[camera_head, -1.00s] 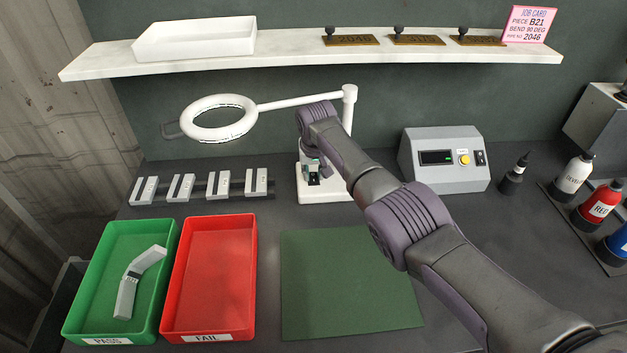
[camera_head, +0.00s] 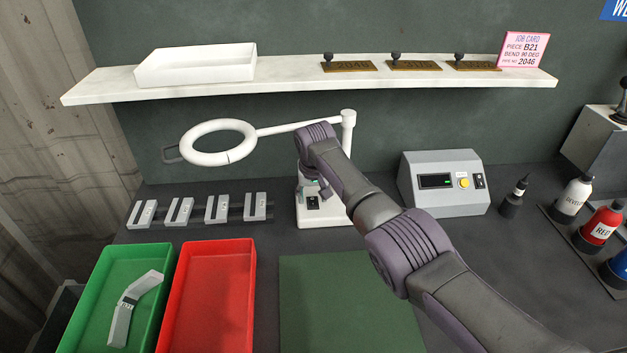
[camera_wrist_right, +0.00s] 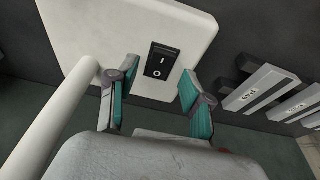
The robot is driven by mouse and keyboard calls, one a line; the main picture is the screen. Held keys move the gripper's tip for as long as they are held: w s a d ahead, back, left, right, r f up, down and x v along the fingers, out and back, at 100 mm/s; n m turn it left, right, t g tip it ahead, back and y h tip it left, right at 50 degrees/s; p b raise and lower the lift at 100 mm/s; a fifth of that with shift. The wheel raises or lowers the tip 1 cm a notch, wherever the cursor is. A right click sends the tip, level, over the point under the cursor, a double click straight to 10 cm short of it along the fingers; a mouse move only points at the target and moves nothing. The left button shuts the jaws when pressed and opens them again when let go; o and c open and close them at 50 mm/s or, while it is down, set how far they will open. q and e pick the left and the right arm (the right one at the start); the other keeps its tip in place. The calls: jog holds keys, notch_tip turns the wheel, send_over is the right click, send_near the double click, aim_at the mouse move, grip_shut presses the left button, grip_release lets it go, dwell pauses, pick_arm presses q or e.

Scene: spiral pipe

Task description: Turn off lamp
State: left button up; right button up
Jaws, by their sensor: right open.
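The lamp has a white ring head (camera_head: 218,143) on a thin arm, held by a post on a white base (camera_head: 338,212). The ring is plain white with no clear glow. A black rocker switch (camera_head: 312,203) is on the base; in the right wrist view the switch (camera_wrist_right: 160,60) shows I and O marks. My right gripper (camera_head: 314,188) is open and empty just above the switch, apart from it. In the wrist view, its two teal-padded fingers (camera_wrist_right: 159,92) stand on either side of the switch, with clear space between. My left gripper is not in view.
A green tray (camera_head: 92,312) with a bent grey piece and a red tray (camera_head: 210,300) stand at front left. Several grey blocks (camera_head: 216,208) are left of the base. A grey control box (camera_head: 443,183) is at right. A shelf (camera_head: 290,76) is above. A green mat (camera_head: 340,310) lies bare.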

jog(key=v, duration=1.1)
jog(key=shift+s, duration=0.2)
